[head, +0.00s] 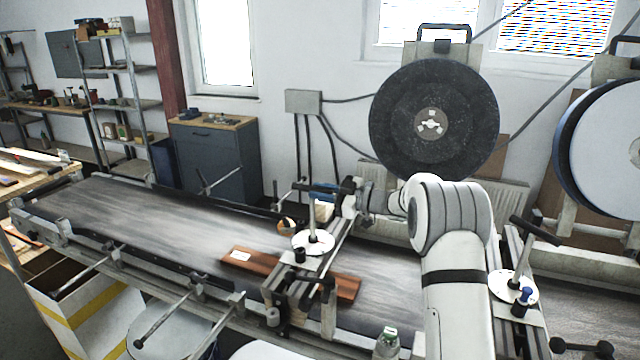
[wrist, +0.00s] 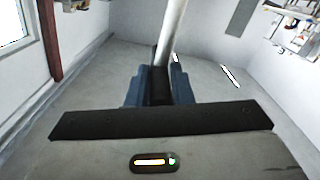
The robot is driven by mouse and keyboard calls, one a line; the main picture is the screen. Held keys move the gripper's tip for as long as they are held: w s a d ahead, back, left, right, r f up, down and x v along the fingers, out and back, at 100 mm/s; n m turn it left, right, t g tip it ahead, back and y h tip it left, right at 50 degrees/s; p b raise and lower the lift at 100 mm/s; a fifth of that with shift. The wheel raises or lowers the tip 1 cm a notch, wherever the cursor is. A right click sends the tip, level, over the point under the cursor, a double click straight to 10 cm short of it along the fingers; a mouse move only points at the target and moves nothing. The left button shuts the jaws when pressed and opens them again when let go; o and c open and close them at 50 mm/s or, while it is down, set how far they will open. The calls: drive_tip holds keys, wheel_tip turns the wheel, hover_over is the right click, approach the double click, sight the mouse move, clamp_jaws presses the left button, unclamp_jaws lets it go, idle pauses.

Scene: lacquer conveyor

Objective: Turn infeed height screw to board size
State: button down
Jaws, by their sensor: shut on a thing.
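The infeed height screw (head: 313,223) is an upright metal rod above a round white dial plate (head: 308,246) on the bridge across the conveyor. Its black crossbar handle is at the top. My gripper (head: 322,191) reaches in from the right at handle height, its blue fingers partly hidden. In the wrist view, the blue fingers of my gripper (wrist: 160,88) are shut on the black handle (wrist: 160,84), and the pale rod (wrist: 171,35) runs away from it. A reddish-brown board (head: 245,260) with a white label lies on the belt, passing under the bridge. Dial markings are too small to read.
The dark conveyor belt (head: 130,215) runs from far left to right. A second screw with a black handle (head: 535,229) stands at the right. A large dark disc (head: 433,118) rises behind my arm.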

drive_tip(key=n+g+p, duration=0.1)
drive_tip(key=g, duration=0.1)
drive_tip(key=n+g+y+p, duration=0.1)
drive_tip(key=n+g, duration=0.1)
drive_tip(key=g, duration=0.1)
drive_tip(key=w+n+g+p, duration=0.1)
drive_tip(key=n+g, duration=0.1)
drive_tip(key=g, duration=0.1)
drive_tip(key=shift+w+d+r+p, duration=0.1)
drive_tip(key=shift+r+p, duration=0.05)
drive_tip(key=shift+p, duration=0.2)
drive_tip(key=shift+w+n+g, duration=0.1)
drive_tip(key=shift+n+g, duration=0.4)
drive_tip(key=c, duration=1.3)
unclamp_jaws()
drive_tip(key=shift+w+d+b, duration=0.15)
drive_tip(key=shift+d+b, duration=0.05)
drive_tip(key=shift+d, duration=1.1)
drive_tip(key=shift+w+d+b, duration=0.15)
drive_tip(key=shift+w+d, duration=0.05)
drive_tip(key=shift+d, duration=1.1)
drive_tip(key=shift+w+d+b, duration=0.15)
drive_tip(key=shift+d+b, duration=0.05)
drive_tip(key=shift+d, duration=1.1)
